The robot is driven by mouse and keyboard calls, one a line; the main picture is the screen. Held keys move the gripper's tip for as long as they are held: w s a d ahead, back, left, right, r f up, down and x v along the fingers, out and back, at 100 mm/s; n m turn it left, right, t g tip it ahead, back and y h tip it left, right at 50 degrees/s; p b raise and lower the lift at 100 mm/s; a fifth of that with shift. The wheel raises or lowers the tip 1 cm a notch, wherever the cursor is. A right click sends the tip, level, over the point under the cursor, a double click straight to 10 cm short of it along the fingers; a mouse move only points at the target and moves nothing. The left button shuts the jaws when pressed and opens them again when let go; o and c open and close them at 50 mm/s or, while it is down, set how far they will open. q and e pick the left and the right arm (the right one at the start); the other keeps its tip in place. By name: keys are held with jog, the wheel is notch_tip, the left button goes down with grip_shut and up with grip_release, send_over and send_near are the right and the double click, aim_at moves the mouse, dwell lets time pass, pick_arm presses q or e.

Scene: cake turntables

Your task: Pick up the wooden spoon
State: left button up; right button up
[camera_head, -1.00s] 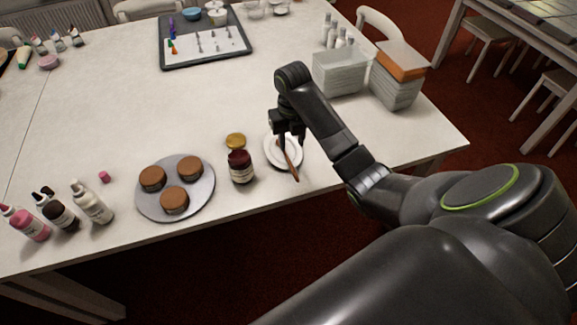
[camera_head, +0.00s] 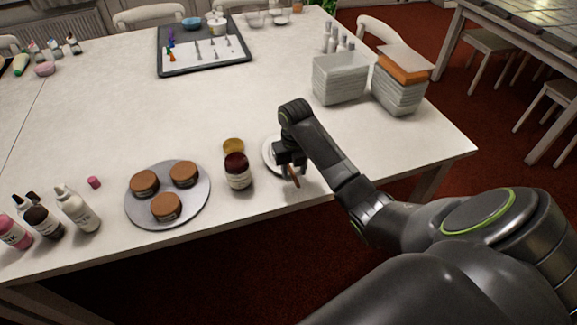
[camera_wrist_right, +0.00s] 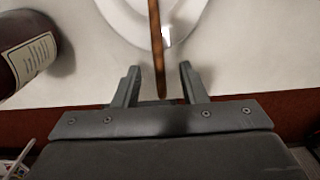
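The wooden spoon (camera_wrist_right: 156,45) is a thin brown handle lying across a white plate (camera_wrist_right: 115,22) in the right wrist view. In the head view the spoon (camera_head: 294,178) shows partly below my right gripper, and the plate (camera_head: 268,150) is partly hidden by it. My right gripper (camera_wrist_right: 158,80) is open. Its two fingers stand one on each side of the handle's end, with gaps on both sides. The spoon's far end is cut off in the wrist view and hidden in the head view. My left gripper is not in view.
A round grey tray (camera_head: 150,215) holds three brown cakes. The table's front edge is close to the spoon.

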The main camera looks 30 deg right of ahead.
jog(key=shift+f, duration=0.95)
jog(key=shift+c, duration=0.2)
grip_shut()
jog(key=shift+r, duration=0.15)
notch_tip(320, 180, up, 6)
jog(key=shift+f, duration=0.1)
notch_tip(320, 180, up, 3)
jog(key=p, duration=0.2)
jog(key=shift+f+p, duration=0.1)
jog(key=shift+p, duration=0.25)
jog(key=shift+r+p, duration=0.6)
jog(key=shift+r, duration=0.05)
